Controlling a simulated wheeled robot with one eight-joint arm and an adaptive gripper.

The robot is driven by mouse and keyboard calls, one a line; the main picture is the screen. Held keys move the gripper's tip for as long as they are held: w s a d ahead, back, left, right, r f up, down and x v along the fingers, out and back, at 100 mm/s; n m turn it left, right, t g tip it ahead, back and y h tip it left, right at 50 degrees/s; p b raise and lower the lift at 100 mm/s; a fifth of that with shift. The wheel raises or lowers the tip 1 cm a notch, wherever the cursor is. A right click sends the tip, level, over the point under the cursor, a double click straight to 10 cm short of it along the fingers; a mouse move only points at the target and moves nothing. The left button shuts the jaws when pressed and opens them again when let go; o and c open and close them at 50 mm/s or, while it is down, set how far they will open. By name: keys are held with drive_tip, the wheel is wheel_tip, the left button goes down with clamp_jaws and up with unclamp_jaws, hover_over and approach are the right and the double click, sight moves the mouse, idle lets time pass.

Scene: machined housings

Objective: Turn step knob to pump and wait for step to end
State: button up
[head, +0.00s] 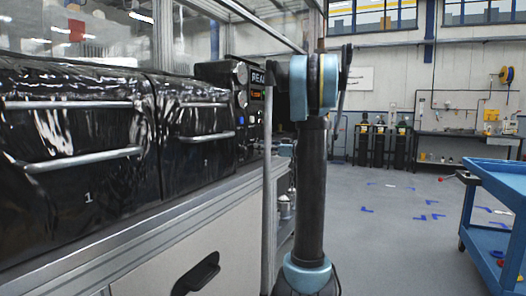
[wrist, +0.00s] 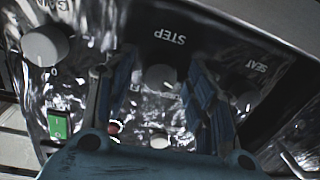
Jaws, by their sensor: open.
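In the wrist view the step knob (wrist: 160,77), a round grey knob under the upside-down label STEP, sits on a shiny dark panel. My gripper (wrist: 150,74) is open, with one blue-and-dark finger on each side of the knob. Gaps show between the fingers and the knob, and I cannot make out any contact. I cannot read the knob's setting. In the head view the control panel (head: 241,98) with a lit display stands at the end of the black-wrapped housings, partly hidden by my arm.
In the wrist view a larger knob (wrist: 45,45) is at left and a knob by the SEAT label (wrist: 243,100) at right. A green switch (wrist: 59,124), a red button (wrist: 113,127) and a pale button (wrist: 159,140) are nearby. A blue cart (head: 497,190) stands right; the floor between is clear.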

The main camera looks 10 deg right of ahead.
drive_tip(key=c, duration=1.1)
drive_tip(key=shift+m, duration=0.3)
drive_tip(key=m, duration=0.3)
drive_tip(key=shift+a+m, duration=0.1)
drive_tip(key=shift+m, duration=0.2)
drive_tip(key=shift+m+t, duration=0.3)
drive_tip(key=shift+m, duration=2.1)
